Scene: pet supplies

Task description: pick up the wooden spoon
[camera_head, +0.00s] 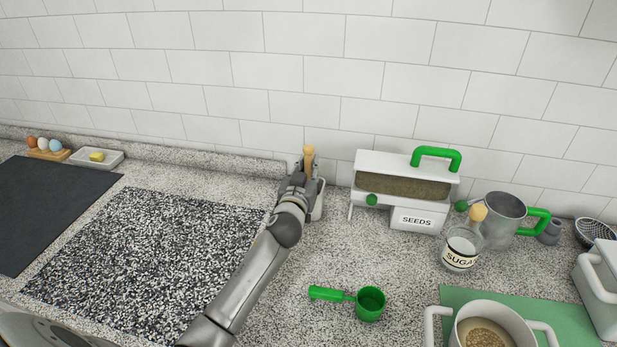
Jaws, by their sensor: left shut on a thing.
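The wooden spoon (309,154) shows as a light wooden end sticking up in front of the tiled wall. My left gripper (305,174) is shut on it near the back of the counter. The lower part of the spoon is hidden by the gripper. A pale holder (319,203) shows partly behind and right of the gripper. I cannot tell whether the spoon is still inside it. My right gripper is out of view.
A white seed box (418,219) with a green handle stands right of the gripper. A sugar jar (461,247), a metal can (503,214) and a white pot (441,322) are farther right. A green scoop (370,304) lies in front. The speckled board (140,250) is clear.

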